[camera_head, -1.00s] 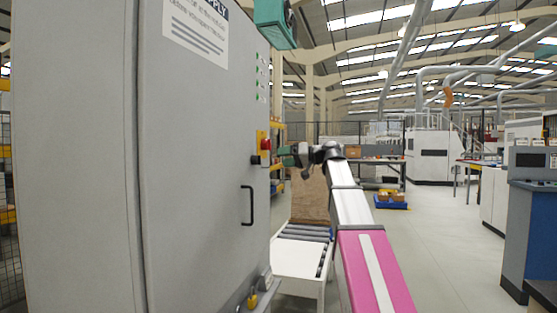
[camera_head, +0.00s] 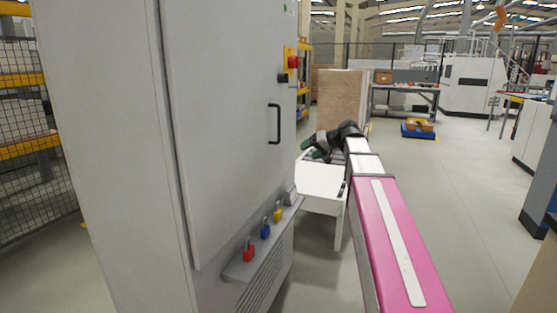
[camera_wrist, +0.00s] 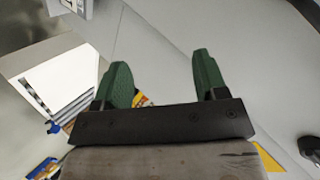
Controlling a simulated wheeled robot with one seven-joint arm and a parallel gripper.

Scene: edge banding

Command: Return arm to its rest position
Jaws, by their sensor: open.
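My pink and white arm (camera_head: 395,235) reaches away from me, to the right of the grey cabinet. My gripper (camera_head: 308,143) is at its far end, beside the white roller table, and looks small and dark there. In the wrist view my gripper (camera_wrist: 163,80) shows two green fingers standing well apart with nothing between them. The gap between the fingers shows pale floor or panel.
A grey cabinet (camera_head: 225,130) with a red button (camera_head: 293,62) and red, blue and yellow padlocks stands close on the left. The white roller table (camera_head: 322,187) and a brown board stack (camera_head: 342,98) lie beyond. Open floor (camera_head: 450,190) is on the right.

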